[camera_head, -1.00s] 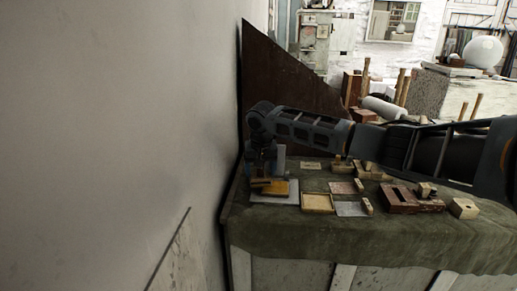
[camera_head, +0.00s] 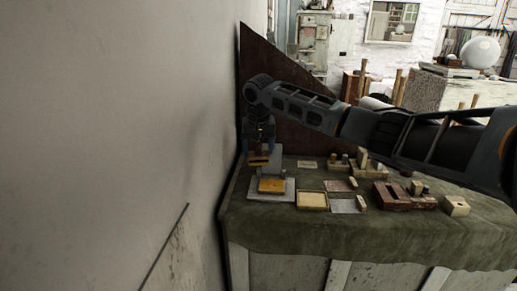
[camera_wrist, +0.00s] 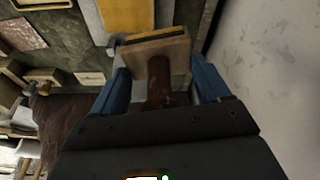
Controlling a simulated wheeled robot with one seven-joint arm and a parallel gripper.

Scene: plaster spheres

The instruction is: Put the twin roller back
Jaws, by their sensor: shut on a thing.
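My gripper (camera_head: 258,150) is at the far left end of the bench, above a yellow pad (camera_head: 272,185) on a grey plate (camera_head: 283,195). In the wrist view its blue fingers (camera_wrist: 160,85) are shut on what I take to be the twin roller. The twin roller (camera_wrist: 155,50) shows as a pale wooden block with a yellow edge and a brown handle; I cannot make out separate rollers. In the head view the twin roller (camera_head: 258,160) is small and hangs above the pad, apart from it. The yellow pad (camera_wrist: 124,14) also shows beyond it in the wrist view.
A plain wall (camera_head: 130,110) stands close on the left. A dark brown panel (camera_head: 285,105) rises behind the gripper.

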